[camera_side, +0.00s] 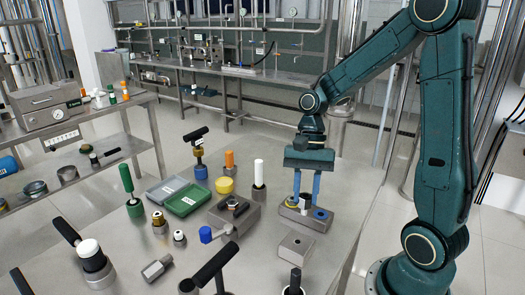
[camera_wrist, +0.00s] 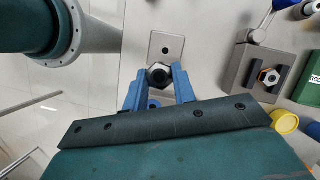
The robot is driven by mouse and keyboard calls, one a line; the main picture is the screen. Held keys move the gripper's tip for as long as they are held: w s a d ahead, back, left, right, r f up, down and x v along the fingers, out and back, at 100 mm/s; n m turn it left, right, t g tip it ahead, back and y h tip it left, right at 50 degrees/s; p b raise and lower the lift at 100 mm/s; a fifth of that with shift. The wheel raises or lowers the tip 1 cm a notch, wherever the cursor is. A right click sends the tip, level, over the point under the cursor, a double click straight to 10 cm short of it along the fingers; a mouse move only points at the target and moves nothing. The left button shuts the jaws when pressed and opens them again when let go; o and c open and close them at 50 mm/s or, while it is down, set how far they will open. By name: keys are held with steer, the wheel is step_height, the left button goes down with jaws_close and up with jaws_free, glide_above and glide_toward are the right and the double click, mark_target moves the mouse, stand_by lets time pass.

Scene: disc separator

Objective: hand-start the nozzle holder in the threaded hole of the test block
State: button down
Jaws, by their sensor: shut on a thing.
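My gripper (camera_side: 306,198) points straight down with its two blue fingers low over a grey metal stand (camera_side: 301,221). It is shut on the nozzle holder (camera_wrist: 158,77), a hex-bodied metal piece with a dark centre, between the fingertips in the wrist view. In the side view the holder is partly hidden by the fingers, and I cannot tell whether it still touches the stand. The block with one small hole, seemingly the test block (camera_side: 294,246), lies in front of the stand. It also shows in the wrist view (camera_wrist: 176,42), just beyond the holder. Its hole is empty.
The stand has a blue-ringed hole (camera_side: 321,213) and a yellow ring beside the fingers. A vice-like block with a hex part (camera_side: 234,211), a white-topped post (camera_side: 259,177) and a yellow cup (camera_side: 224,186) stand left. A dark post (camera_side: 294,283) stands near the front.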

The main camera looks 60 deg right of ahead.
steer(key=shift+s+a+r+n, duration=0.15)
steer(key=shift+a+n, duration=0.25)
steer(key=shift+a, duration=0.4)
steer(key=shift+s+a+r+n, duration=0.15)
steer(key=shift+a+n, duration=0.25)
steer(key=shift+a, duration=0.4)
steer(key=shift+w+f, duration=0.1)
steer(key=shift+f, duration=0.05)
glide_above(296, 241)
steer(key=shift+d+f, duration=0.2)
steer(key=shift+f, duration=2.45)
steer(key=shift+g, duration=0.3)
steer(key=shift+n+g+h, duration=0.6)
steer(key=shift+n+h, duration=0.1)
steer(key=shift+n, duration=1.6)
steer(key=shift+a, duration=0.1)
steer(key=shift+n+h, duration=0.3)
steer(key=shift+n, duration=0.7)
steer(key=shift+a+n+g+h, duration=0.1)
steer(key=shift+n+g+h, duration=0.3)
steer(key=shift+n, duration=0.9)
